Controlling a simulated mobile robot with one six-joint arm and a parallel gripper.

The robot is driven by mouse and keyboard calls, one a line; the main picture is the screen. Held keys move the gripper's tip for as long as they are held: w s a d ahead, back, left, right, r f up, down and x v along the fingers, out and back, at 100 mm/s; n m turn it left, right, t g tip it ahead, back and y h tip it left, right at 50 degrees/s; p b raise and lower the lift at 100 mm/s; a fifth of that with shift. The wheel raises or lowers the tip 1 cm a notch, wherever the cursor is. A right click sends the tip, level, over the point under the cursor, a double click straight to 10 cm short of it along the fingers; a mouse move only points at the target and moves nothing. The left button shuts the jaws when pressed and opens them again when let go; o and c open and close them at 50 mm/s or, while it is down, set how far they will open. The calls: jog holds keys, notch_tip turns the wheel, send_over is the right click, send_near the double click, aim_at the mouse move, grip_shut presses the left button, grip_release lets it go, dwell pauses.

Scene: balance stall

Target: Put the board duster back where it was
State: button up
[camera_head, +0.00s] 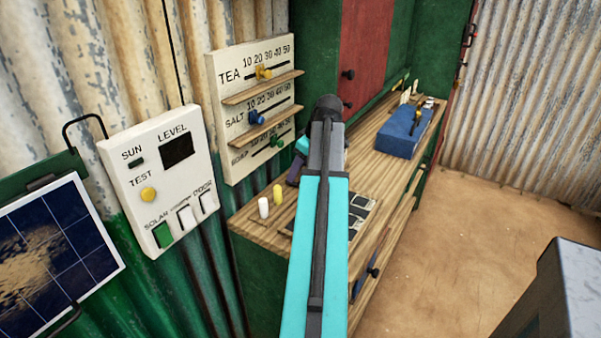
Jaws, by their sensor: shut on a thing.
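My teal and grey arm reaches up the middle of the view and bends at a dark joint near the red panel. I cannot make out the board duster. A dark slate-like panel with pale lines (359,217) lies on the wooden counter (258,232), partly covered by my arm.
A white and a yellow peg (278,193) stand on the counter's left end. A blue box (404,134) sits at its far end. The TEA and SALT slider board (227,112) and a switch panel (120,160) hang on the left wall.

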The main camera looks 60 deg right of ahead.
jog(key=shift+f, duration=1)
jog(key=shift+f, duration=0.15)
jog(key=o, duration=1)
jog(key=shift+o, duration=0.2)
jog(key=v, duration=1.2)
